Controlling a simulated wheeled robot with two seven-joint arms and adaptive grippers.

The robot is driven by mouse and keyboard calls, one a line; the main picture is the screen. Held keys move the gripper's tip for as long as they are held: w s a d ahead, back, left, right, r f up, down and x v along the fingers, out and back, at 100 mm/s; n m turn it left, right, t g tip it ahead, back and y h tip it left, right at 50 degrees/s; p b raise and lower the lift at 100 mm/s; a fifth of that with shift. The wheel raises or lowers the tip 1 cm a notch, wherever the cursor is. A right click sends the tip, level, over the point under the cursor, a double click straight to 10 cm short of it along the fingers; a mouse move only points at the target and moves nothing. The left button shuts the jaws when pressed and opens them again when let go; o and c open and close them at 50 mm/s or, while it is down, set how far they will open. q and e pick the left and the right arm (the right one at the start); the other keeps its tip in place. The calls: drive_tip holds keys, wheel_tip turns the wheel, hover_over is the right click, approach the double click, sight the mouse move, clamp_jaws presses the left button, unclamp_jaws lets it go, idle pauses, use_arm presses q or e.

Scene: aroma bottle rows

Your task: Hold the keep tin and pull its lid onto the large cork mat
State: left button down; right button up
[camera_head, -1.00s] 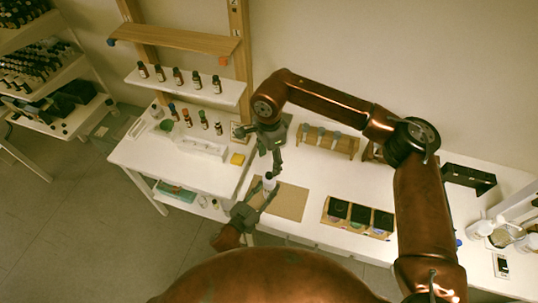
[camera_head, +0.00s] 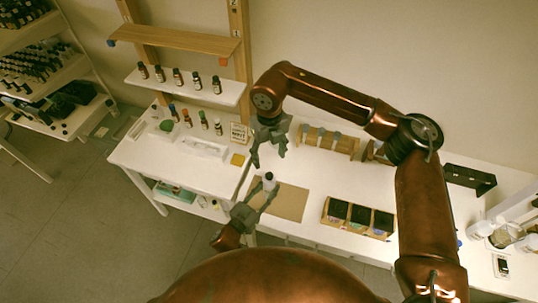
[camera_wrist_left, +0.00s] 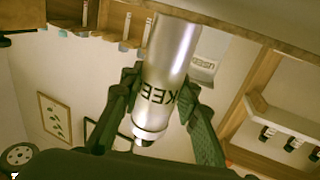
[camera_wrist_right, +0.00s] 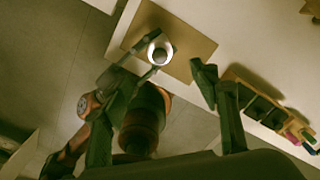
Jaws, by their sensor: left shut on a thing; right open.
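The keep tin (camera_head: 269,185) is a pale silver cylinder. My left gripper (camera_wrist_left: 159,88) is shut around it; part of its dark lettering shows in the left wrist view. The lid (camera_wrist_right: 158,54) appears as a pale ring with a dark centre, seen from above in the right wrist view; it seems to sit on the tin. My right gripper (camera_head: 268,160) is open and empty, just above the tin. The large cork mat (camera_head: 288,205) is a bare tan rectangle on the table, beneath and to the right of the tin.
A tray of dark-topped boxes (camera_head: 357,217) stands right of the mat. A wooden rack (camera_head: 327,141) is behind it. A small yellow square (camera_head: 238,159) and a white tray (camera_head: 203,149) lie to the left. Bottles stand on the white shelf (camera_head: 200,88) behind.

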sight(269, 174)
use_arm(q)
drive_tip(key=shift+f, duration=0.1)
use_arm(e)
wheel_tip(269, 174, down, 12)
drive_tip(key=shift+r, duration=0.1)
idle(0.4)
drive_tip(key=shift+c, duration=0.7)
drive_tip(key=c, duration=1.2)
drive_tip(key=shift+c, duration=0.3)
drive_tip(key=shift+r, duration=0.15)
drive_tip(key=shift+d+r, duration=0.1)
drive_tip(key=shift+r, duration=0.8)
drive_tip(key=shift+r, duration=0.1)
